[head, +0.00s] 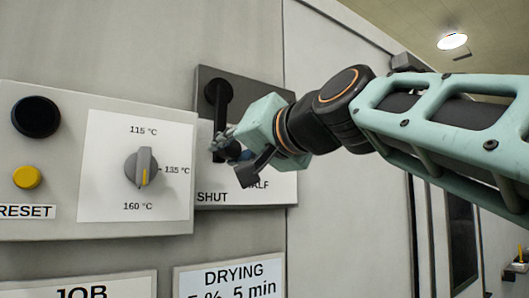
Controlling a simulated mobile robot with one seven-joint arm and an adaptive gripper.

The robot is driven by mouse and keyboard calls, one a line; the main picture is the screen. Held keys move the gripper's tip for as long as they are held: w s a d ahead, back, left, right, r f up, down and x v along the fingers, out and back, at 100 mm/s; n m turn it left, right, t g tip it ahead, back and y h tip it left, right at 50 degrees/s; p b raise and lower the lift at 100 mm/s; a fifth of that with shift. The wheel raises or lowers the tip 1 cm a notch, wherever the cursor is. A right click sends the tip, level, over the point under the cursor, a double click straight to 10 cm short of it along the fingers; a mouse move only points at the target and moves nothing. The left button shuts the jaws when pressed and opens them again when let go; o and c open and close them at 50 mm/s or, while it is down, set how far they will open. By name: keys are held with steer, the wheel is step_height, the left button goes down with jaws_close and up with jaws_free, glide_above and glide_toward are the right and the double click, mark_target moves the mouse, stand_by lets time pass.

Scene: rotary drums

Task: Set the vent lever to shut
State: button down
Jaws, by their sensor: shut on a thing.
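The vent lever (220,105) is a black arm on a dark pivot in the head view. It hangs almost straight down from the pivot, and its lower end is hidden by my gripper. The lever plate (248,80) is dark at the top, with a white label below that reads SHUT (212,197) at lower left and a partly covered HALF (258,185) to its right. My gripper (226,150) is shut on the vent lever near its lower end, above the SHUT word. My arm reaches in from the right.
Left of the lever plate is a control panel (80,105) with a black round button (36,117), a yellow RESET button (27,177) and a grey temperature knob (141,168). Below are a DRYING sign (232,275) and a JOB sign (80,292).

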stand_by(0.4)
steer(key=c, duration=1.6)
jaws_free()
steer(key=shift+s, duration=0.1)
steer(key=v, duration=1.2)
